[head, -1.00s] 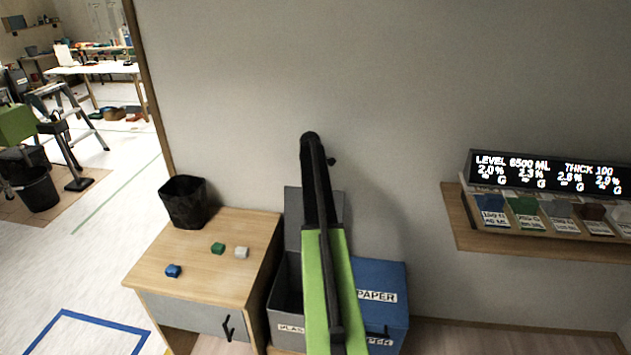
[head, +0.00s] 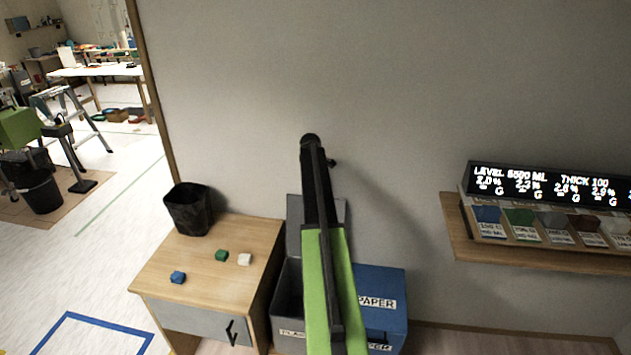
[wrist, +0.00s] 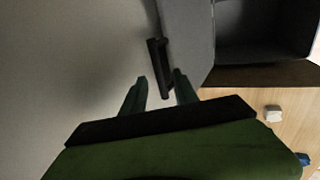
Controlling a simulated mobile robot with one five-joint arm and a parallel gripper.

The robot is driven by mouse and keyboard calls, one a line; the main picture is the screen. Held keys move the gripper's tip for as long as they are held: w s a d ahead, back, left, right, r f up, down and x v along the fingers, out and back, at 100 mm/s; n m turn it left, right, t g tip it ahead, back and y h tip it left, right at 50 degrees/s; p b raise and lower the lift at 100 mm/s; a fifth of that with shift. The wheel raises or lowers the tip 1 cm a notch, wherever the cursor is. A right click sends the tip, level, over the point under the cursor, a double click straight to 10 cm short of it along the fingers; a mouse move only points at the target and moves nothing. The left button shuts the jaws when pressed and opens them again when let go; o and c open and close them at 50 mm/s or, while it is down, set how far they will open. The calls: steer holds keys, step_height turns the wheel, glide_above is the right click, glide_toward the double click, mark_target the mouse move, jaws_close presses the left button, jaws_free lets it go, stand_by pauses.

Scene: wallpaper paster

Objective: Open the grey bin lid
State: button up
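The grey bin (head: 290,298) stands beside the wooden cabinet in the head view, partly hidden by my arm. Its dark inside shows, and its grey lid (head: 295,225) stands raised at the back near the wall. In the wrist view the lid (wrist: 187,35) is beside the open bin (wrist: 265,62), with a black handle (wrist: 157,60) on its edge. My gripper (wrist: 158,80) is open, its two fingers apart. The handle's lower end appears between them, nearer the right finger. I cannot tell whether it touches. In the head view my arm largely hides the gripper.
A blue paper bin (head: 385,285) stands right of the grey bin. The wooden cabinet (head: 200,275) holds a black pot (head: 187,210) and blue, green and white blocks. A shelf with a display (head: 545,185) hangs on the wall at right.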

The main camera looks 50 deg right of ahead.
steer(key=p+v, duration=0.9)
steer(key=v, duration=0.3)
steer(key=shift+r+p, duration=0.25)
steer(key=shift+p, duration=0.05)
steer(key=shift+d+f, duration=0.1)
steer(key=shift+d, duration=0.05)
